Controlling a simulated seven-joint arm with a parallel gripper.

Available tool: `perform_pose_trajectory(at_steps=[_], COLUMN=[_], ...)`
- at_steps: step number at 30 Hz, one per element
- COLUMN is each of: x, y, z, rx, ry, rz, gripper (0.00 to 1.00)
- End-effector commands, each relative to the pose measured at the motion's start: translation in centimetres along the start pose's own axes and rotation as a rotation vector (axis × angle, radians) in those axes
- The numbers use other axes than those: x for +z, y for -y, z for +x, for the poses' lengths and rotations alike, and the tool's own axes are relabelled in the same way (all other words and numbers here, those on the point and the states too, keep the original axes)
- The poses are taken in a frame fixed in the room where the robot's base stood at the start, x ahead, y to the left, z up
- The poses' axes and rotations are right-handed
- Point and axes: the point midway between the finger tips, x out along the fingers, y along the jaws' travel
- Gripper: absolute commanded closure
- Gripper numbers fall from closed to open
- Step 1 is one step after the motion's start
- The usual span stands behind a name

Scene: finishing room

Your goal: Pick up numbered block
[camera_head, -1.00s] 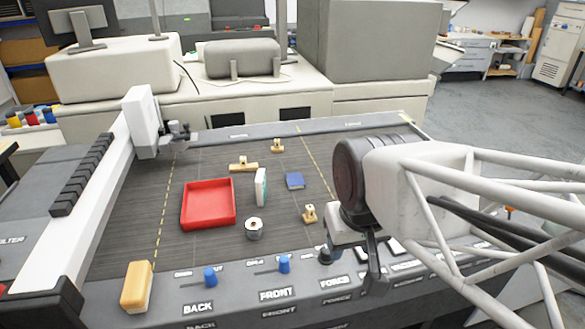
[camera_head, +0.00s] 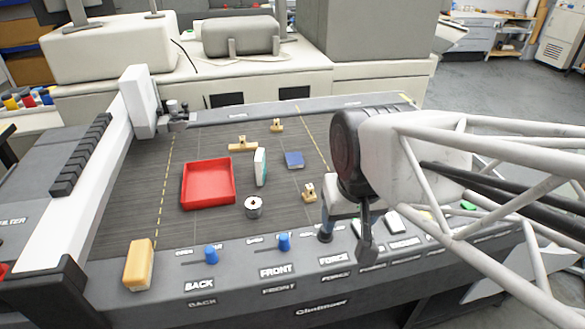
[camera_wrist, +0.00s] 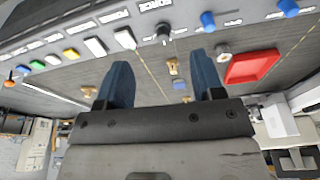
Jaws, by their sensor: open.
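No number is readable on any block, so I cannot tell which is the numbered one. A white and green block (camera_head: 260,167) stands upright on the dark bed, right of the red tray (camera_head: 207,202). A flat blue block (camera_head: 294,159) lies to its right. Small wooden pieces (camera_head: 308,192) (camera_head: 277,125) (camera_head: 242,145) also rest on the bed. My gripper (camera_head: 346,238) is over the front control panel's right part, apart from the blocks. In the wrist view my gripper (camera_wrist: 163,72) is open and empty, with a wooden piece (camera_wrist: 172,66) visible between its blue fingers.
A metal cylinder (camera_head: 253,207) stands near the red tray. A yellow block (camera_head: 139,264) sits at the front left. Blue knobs (camera_head: 211,254) (camera_head: 284,242) rise from the panel. A white gantry (camera_head: 88,190) runs along the left. Much of the bed's left is clear.

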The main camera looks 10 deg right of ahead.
Motion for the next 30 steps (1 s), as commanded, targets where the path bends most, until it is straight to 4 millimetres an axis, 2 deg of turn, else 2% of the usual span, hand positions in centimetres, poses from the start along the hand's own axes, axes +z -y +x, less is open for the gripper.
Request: perform_pose_trajectory(at_steps=[5, 14, 23, 30], x=[-2.4, -8.3, -14.1, -18.4], y=[0.1, 0.3, 0.4, 0.5], z=[0.7, 2.9, 6.3, 9.8], rx=[0.003, 0.019, 0.052, 0.089], ry=[0.024, 0.072, 0.117, 0.149], rz=[0.120, 0.428, 0.747, 1.001], gripper=[0.38, 0.38, 0.38, 0.38])
